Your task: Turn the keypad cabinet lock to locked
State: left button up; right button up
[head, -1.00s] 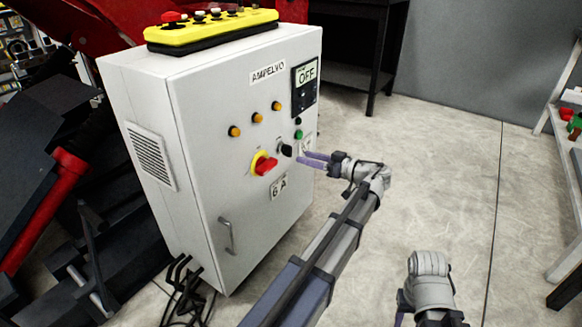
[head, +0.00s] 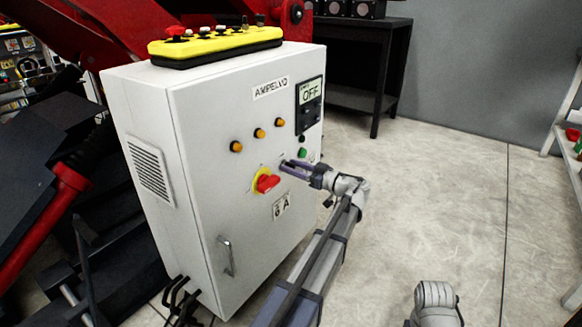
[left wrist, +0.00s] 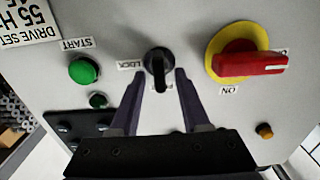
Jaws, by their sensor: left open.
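The cabinet lock is a black knob (left wrist: 157,62) on the grey cabinet door, beside a LOCK label (left wrist: 130,65) in the left wrist view. A second label beneath it is partly hidden. My left gripper (left wrist: 160,74) is open, with one finger on each side of the knob; contact cannot be told. In the head view my left gripper (head: 284,165) reaches the door and hides most of the lock. My right gripper is out of view; only part of that arm shows at the bottom right.
A red switch on a yellow plate (head: 266,183) is close beside the lock. A green START button (left wrist: 84,70) is on its other side. The OFF display (head: 310,92) and orange lamps (head: 259,133) are higher. A door handle (head: 226,255) is lower. Open floor lies right.

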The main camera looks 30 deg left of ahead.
pick_arm(q)
jog(key=shift+a, duration=0.55)
grip_shut()
